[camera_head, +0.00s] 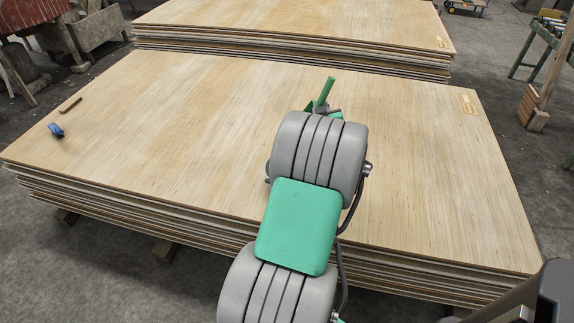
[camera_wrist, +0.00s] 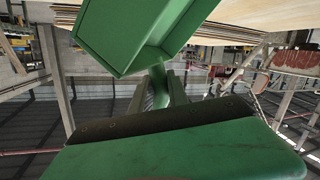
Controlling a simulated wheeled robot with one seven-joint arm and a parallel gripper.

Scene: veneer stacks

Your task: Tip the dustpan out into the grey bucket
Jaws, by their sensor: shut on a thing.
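The green dustpan (camera_wrist: 115,30) fills the top of the wrist view, its handle running down between the two dark fingers of my gripper (camera_wrist: 163,88). My gripper is shut on that handle. In the head view a green bar (camera_head: 326,92) of the dustpan stands up past the end of my arm, above the near veneer stack. My arm hides most of the dustpan there, and I cannot tell whether anything lies in it. No grey bucket shows in either view.
The near veneer stack (camera_head: 150,140) spans the head view, with a small blue object (camera_head: 56,130) and a brown stick (camera_head: 70,105) at its left. A second stack (camera_head: 290,25) lies behind it. A workbench (camera_head: 545,35) stands at the right. Grey floor (camera_head: 110,270) is open in front.

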